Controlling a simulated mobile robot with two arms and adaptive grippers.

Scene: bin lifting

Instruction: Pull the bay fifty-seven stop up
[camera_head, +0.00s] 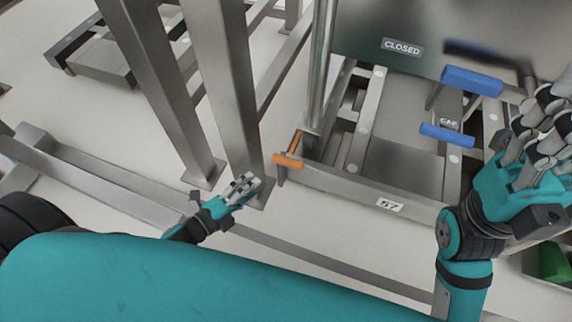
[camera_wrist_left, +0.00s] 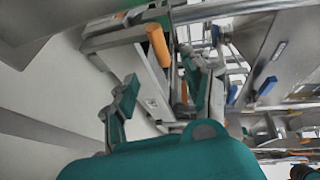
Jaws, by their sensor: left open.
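The bay fifty-seven stop shows as a small orange handle (camera_head: 288,160) on a short lever at the left front corner of the bay. The white "57" label (camera_head: 389,205) is on the front rail to its right. My left gripper (camera_head: 247,184) is open and empty, left of and a little below the handle in the head view. In the left wrist view the orange handle (camera_wrist_left: 158,45) is just beyond the open left fingertips (camera_wrist_left: 162,72), apart from them as far as I can see. My right gripper (camera_head: 540,115) is at the right edge; its jaw opening is unclear.
Two blue handles, the upper (camera_head: 471,80) and the lower one by the "CAP" label (camera_head: 447,134), are on the right. A plate marked "CLOSED" (camera_head: 402,47) is behind. Grey steel posts (camera_head: 225,90) stand close to my left gripper.

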